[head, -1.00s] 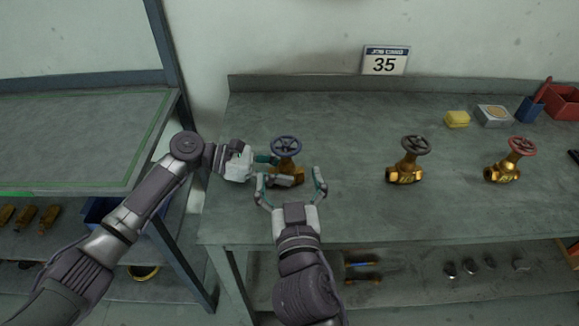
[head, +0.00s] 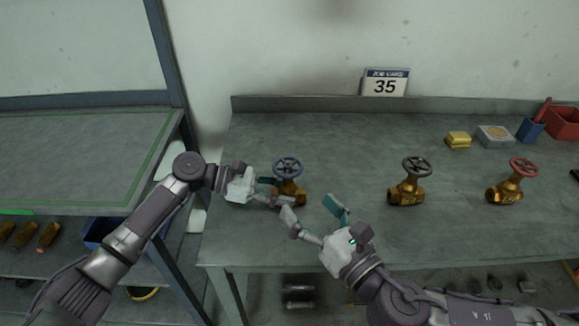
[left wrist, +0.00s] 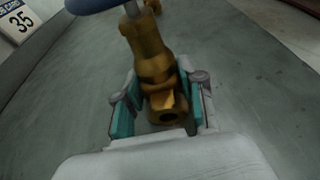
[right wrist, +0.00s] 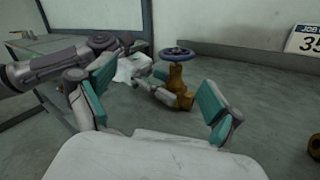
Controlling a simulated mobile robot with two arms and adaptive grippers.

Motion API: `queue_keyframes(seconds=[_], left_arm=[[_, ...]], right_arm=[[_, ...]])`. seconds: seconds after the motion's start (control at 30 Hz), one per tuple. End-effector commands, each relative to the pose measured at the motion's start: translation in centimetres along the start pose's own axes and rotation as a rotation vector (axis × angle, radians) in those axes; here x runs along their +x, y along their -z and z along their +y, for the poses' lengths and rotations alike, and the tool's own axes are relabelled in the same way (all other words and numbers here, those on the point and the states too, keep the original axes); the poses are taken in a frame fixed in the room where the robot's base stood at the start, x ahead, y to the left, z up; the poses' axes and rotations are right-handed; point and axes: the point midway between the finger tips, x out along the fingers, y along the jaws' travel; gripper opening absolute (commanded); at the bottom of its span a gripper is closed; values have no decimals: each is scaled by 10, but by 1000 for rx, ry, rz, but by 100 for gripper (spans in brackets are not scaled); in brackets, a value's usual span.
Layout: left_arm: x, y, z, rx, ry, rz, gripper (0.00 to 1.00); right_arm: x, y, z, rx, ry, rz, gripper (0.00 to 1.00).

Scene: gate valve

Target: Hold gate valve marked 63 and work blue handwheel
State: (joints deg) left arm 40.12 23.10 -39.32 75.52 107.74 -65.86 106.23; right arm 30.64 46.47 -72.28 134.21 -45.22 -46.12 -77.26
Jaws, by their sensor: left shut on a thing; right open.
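A brass gate valve (head: 291,197) with a blue handwheel (head: 288,167) stands upright at the left of the bench. My left gripper (head: 272,190) is shut on its body from the left. In the left wrist view the brass body (left wrist: 155,68) sits between the teal finger pads (left wrist: 160,110). My right gripper (head: 314,212) is open and empty, in front of and to the right of the valve. In the right wrist view the blue handwheel (right wrist: 177,54) shows beyond the open fingers (right wrist: 157,95). No number is readable on the valve; the job card (head: 385,84) reads 35.
A black-wheeled valve (head: 408,188) and a red-wheeled valve (head: 512,183) stand to the right. A yellow block (head: 458,139), a tray (head: 495,135), a blue cup (head: 530,130) and a red bin (head: 562,110) are at the back right. The bench (head: 320,130) behind the blue-wheeled valve is clear.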

Motion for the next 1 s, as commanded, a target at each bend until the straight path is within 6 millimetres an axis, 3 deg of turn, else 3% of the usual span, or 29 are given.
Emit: queue_keyframes(seconds=[0.13, 0.37, 0.8, 1.0], left_arm=[[0, 0, 0, 1, -1, -1, 20], [0, 0, 0, 1, -1, -1, 20], [0, -1, 0, 1, -1, -1, 20], [0, 0, 0, 1, -1, -1, 20]], right_arm=[[-7, -3, -19, -226, 19, 28, 92], [0, -4, -27, -325, 25, 37, 92], [82, -2, -28, -323, 25, 37, 92], [104, 0, -30, -322, 25, 39, 92]])
